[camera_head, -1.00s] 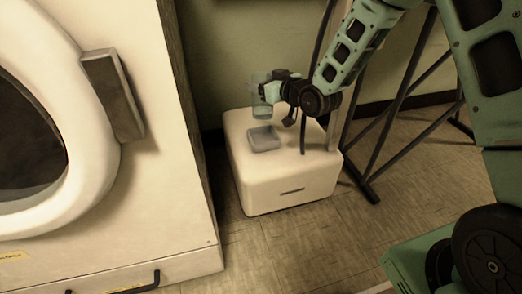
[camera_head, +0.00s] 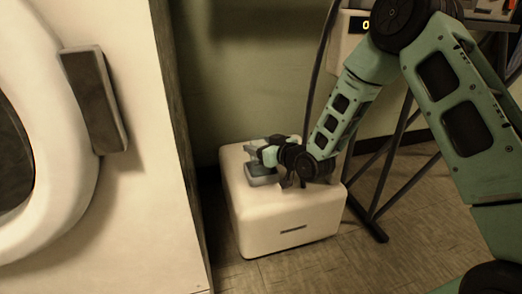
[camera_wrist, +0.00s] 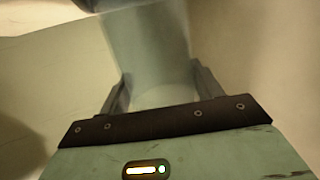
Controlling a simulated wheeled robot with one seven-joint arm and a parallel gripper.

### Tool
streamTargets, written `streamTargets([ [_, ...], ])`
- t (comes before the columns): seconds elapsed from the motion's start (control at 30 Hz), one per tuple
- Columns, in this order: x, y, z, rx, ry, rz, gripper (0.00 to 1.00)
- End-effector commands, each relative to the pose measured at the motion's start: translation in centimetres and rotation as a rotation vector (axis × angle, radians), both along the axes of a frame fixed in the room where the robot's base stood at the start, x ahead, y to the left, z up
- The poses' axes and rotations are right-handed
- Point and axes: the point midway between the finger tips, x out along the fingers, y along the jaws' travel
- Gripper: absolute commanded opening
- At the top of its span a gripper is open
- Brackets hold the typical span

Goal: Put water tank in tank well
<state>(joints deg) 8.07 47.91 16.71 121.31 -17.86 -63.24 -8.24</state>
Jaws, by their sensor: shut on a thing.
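The water tank (camera_wrist: 148,45) is a see-through grey-green vessel. In the wrist view it stands between the two fingers of my gripper (camera_wrist: 160,85), which is shut on it. In the head view my gripper (camera_head: 266,156) is low over the white box, at the tank well (camera_head: 262,179), a grey square holder on the box top. The tank looks to be at or just above the well there. My gripper and the small picture size hide whether its bottom is inside or touching.
The white box (camera_head: 290,215) stands on the tiled floor by the green wall. A large white machine with a round door (camera_head: 60,190) fills the left. A dark metal stand (camera_head: 385,175) is at the right of the box. Bare floor (camera_head: 310,265) lies in front.

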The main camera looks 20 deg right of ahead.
Motion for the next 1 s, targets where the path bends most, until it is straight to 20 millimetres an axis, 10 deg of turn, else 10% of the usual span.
streamTargets([
  [0.3,0.0,0.0,-0.2,0.0,-0.001,0.0,0.24],
  [0.33,0.0,0.0,-0.2,0.0,0.0,0.0,0.7],
  [0.4,0.0,0.0,-0.1,0.0,0.0,0.0,0.86],
  [0.77,-0.1,0.0,0.4,0.0,0.0,0.0,0.86],
  [1.0,-3.8,-1.6,1.4,-0.001,0.005,-0.001,0.86],
])
